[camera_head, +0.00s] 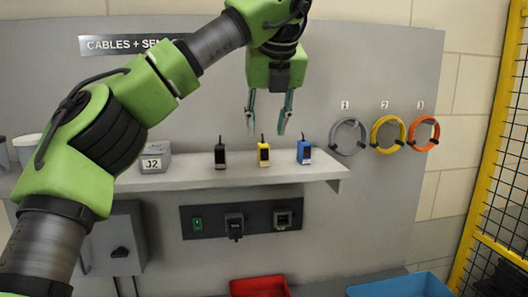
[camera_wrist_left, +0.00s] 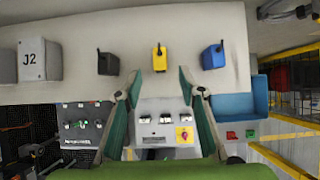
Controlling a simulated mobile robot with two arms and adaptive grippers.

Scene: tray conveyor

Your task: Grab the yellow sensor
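The yellow sensor (camera_head: 263,154) stands upright on the grey shelf (camera_head: 204,182), between a black sensor (camera_head: 220,156) and a blue sensor (camera_head: 304,153). It also shows in the left wrist view (camera_wrist_left: 159,58), at the top middle, above the gap between the fingers. My left gripper (camera_head: 267,131) is open and empty, pointing down with its fingertips just above the yellow sensor in the head view. It also shows in the left wrist view (camera_wrist_left: 158,80), with the fingers spread apart. Nothing is between the fingers. My right gripper is not in either view.
A grey box marked J2 (camera_head: 155,160) stands on the shelf at left. Cable rings in grey (camera_head: 348,136), yellow (camera_head: 388,134) and orange (camera_head: 423,134) hang on the back panel. Below are a red bin (camera_head: 260,287), a blue bin (camera_head: 400,287) and a dark socket panel (camera_head: 216,218).

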